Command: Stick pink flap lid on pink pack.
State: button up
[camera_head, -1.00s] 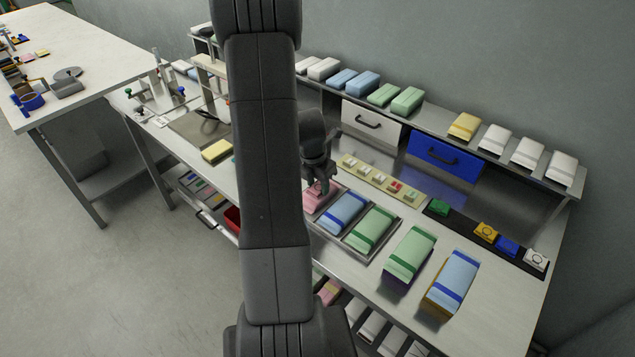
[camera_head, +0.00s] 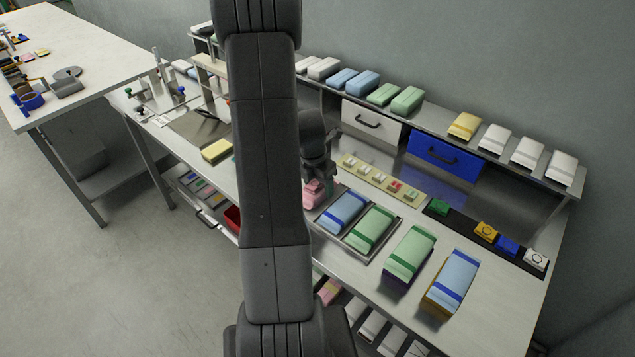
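The pink pack (camera_head: 312,197) lies at the left end of the metal tray, mostly hidden behind my arm and gripper. My gripper (camera_head: 316,181) is pointed down right over the pack, at or close to its top. Its fingers are small and dark, and their opening does not show clearly. I cannot make out a separate pink flap lid on the pack or in the fingers. A pale strip (camera_head: 370,178) behind the tray bears several small pieces, one of them reddish pink (camera_head: 396,186).
The tray (camera_head: 352,246) also holds a blue pack (camera_head: 343,211) and a green pack (camera_head: 370,229). Another green pack (camera_head: 409,253) and a blue pack (camera_head: 453,281) stand to the right. A dark mat (camera_head: 467,224) bears several small coloured blocks. The bench's right front is bare.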

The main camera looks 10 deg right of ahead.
jog(key=shift+r, duration=0.15)
jog(key=shift+w+r, duration=0.1)
jog(key=shift+r, duration=0.2)
notch_tip(320, 180, up, 13)
jog(key=s+a, duration=0.1)
jog(key=shift+s+a+b, duration=0.2)
jog(key=shift+a+b, duration=0.1)
jog(key=shift+f, duration=0.25)
jog(key=f, duration=0.4)
jog(key=w+d+f, duration=0.1)
jog(key=f, duration=0.8)
jog(key=shift+w+d+f+p, duration=0.15)
jog(key=shift+d+f+p, duration=0.05)
jog(key=shift+d+p, duration=0.15)
jog(key=shift+r, duration=0.1)
jog(key=shift+r, duration=0.1)
